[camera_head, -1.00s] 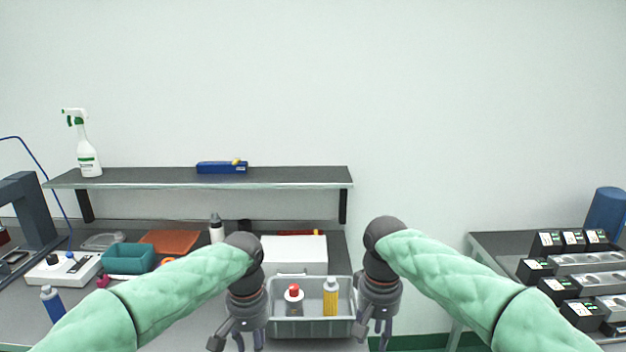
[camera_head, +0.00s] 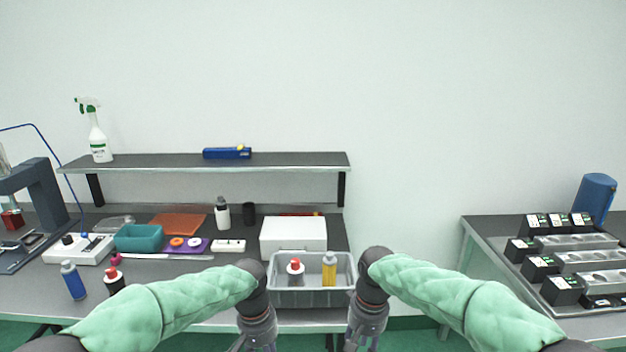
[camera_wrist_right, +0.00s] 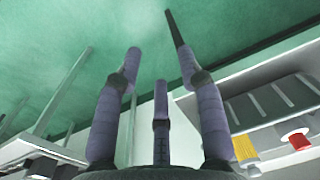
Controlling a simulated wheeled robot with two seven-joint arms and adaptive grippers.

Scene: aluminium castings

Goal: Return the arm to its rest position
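My right gripper (camera_wrist_right: 160,85) has its fingers spread apart in the right wrist view, with nothing between them. In the head view it (camera_head: 358,342) hangs at the bottom edge, right of the grey bin, with its fingertips cut off. My left gripper (camera_head: 254,343) hangs at the bottom edge, left of and nearer than the bin. Its fingers are mostly cut off; the part showing looks spread, and I see nothing held. Both arms reach forward in green sleeves and are bent down at the wrists.
The grey bin (camera_head: 312,298) holds a red-capped white bottle (camera_head: 295,272) and a yellow bottle (camera_head: 329,268). A white box (camera_head: 293,236) stands behind it. The left bench holds a teal tray (camera_head: 138,237) and a blue bottle (camera_head: 73,281). Metal castings (camera_head: 590,262) lie on the right table.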

